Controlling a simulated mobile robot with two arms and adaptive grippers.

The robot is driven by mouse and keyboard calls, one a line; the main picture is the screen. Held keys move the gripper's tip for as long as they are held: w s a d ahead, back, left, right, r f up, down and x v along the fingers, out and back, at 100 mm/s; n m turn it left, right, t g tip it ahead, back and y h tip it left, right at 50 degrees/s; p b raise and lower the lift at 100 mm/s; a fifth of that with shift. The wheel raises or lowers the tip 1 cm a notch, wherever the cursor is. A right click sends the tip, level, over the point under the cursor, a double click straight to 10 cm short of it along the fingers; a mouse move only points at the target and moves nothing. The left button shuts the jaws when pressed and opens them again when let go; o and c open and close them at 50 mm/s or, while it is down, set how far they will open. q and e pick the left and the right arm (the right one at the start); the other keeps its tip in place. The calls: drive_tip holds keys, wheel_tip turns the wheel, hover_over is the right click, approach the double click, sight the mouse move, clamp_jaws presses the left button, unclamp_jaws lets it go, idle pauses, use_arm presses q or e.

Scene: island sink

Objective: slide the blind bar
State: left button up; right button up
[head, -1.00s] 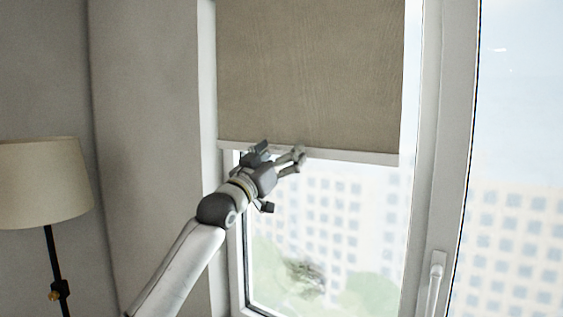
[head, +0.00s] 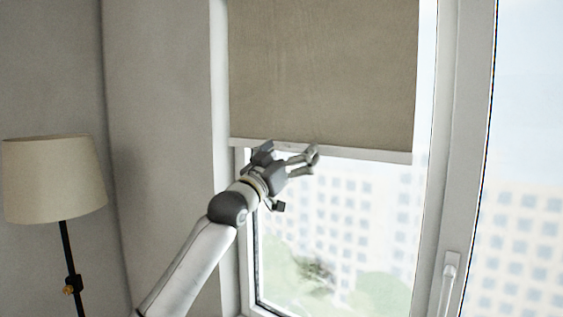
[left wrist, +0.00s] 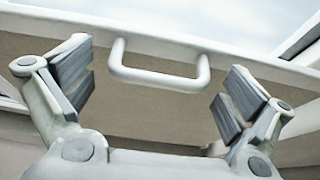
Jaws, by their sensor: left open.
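The beige roller blind (head: 325,70) hangs over the upper part of the window. Its white bottom bar (head: 375,156) runs across the lower edge and also shows in the left wrist view (left wrist: 245,62). In that view a white U-shaped handle (left wrist: 160,78) sticks out from the bar, between the two grey finger pads. My left gripper (head: 288,158) is at the bar, left of its middle in the head view. The left wrist view shows this gripper (left wrist: 158,90) open, its fingers on either side of the handle with gaps. My right gripper is not in view.
A floor lamp (head: 55,180) with a cream shade stands at the left, apart from my arm. A white window handle (head: 447,280) is on the frame at the lower right. The glass below the blind is otherwise clear.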

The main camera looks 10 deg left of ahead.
use_arm(q)
drive_tip(key=v, duration=1.1)
drive_tip(key=shift+s, duration=0.3)
drive_tip(key=shift+a+f, duration=0.15)
drive_tip(key=shift+f, duration=0.05)
